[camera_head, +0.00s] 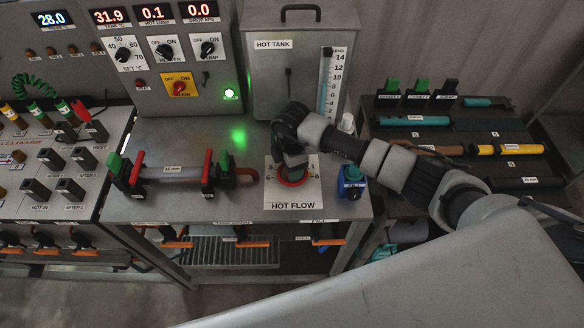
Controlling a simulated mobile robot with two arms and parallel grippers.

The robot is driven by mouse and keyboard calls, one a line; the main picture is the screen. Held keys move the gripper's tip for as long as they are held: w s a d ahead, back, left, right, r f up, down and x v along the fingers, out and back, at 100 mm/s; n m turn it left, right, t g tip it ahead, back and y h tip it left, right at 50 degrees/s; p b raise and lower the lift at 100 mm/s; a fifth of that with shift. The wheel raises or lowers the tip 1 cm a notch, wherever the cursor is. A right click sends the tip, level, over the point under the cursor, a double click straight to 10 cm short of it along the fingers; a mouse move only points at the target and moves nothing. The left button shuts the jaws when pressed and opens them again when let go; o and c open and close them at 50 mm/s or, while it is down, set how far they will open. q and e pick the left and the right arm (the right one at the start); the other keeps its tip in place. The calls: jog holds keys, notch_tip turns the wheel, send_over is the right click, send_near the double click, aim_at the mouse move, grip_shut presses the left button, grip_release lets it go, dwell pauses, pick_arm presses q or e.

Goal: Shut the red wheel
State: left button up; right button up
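The red wheel (293,181) sits on a white plate (290,202) labelled HOT FLOW, on the grey bench in front of the hot tank. Only parts of its red rim show; the middle and far side are hidden by my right gripper. My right gripper (292,163) reaches in from the right and points down over the wheel. Its fingertips are at or just above the wheel; I cannot tell whether they touch it or how far apart they are. My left gripper is not in view.
The hot tank (279,76) with its level scale (329,84) stands behind the wheel. A clamped pipe (172,172) with red and green handles lies to the left, a blue knob fitting (351,183) to the right. A control panel (165,50) with digital readouts stands behind, left.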

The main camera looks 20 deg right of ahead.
jog(key=shift+s+a+f, duration=0.1)
jog(key=shift+s+f, duration=0.55)
jog(key=shift+f, duration=0.05)
notch_tip(320, 180, up, 8)
jog(key=p, duration=0.6)
jog(key=shift+w+f, duration=0.15)
jog(key=shift+f, duration=0.05)
jog(key=shift+r, duration=0.1)
notch_tip(320, 180, up, 10)
jog(key=b, duration=0.3)
jog(key=shift+r, duration=0.25)
dwell(0.7)
